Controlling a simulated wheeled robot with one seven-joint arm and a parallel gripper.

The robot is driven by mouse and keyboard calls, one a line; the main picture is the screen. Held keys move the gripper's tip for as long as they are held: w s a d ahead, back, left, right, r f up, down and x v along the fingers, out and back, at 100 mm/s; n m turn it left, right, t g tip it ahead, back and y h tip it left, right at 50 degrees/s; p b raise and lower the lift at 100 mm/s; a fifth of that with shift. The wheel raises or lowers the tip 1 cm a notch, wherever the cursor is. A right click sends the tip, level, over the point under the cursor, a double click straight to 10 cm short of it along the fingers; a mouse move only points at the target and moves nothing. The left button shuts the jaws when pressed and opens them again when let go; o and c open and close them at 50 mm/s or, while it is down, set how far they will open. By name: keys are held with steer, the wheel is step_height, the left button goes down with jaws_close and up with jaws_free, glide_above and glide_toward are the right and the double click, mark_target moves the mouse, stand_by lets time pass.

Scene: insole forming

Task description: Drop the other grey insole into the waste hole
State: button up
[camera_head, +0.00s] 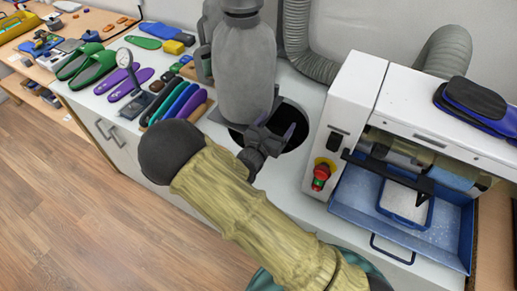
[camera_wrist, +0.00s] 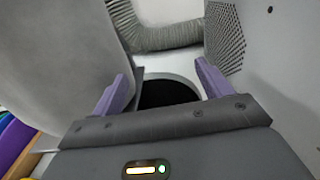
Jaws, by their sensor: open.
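The waste hole (camera_head: 296,113) is a round black opening in the white worktop, partly covered by my arm and gripper in the head view. It also shows in the wrist view (camera_wrist: 168,92), between and beyond my fingers. My gripper (camera_wrist: 160,82) has its two purple fingers apart, with nothing between them. In the head view my gripper (camera_head: 283,133) is over the hole. I cannot make out a loose grey insole in either view. Whether anything lies inside the dark hole cannot be seen.
A white machine (camera_head: 352,110) with a blue tray (camera_head: 378,243) is at the right, with dark insole-like pieces (camera_head: 474,98) on top.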

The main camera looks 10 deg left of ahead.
steer(key=b+v, duration=0.2)
steer(key=v, duration=1)
steer(key=shift+s, duration=0.3)
steer(key=shift+a, duration=0.1)
stand_by(0.6)
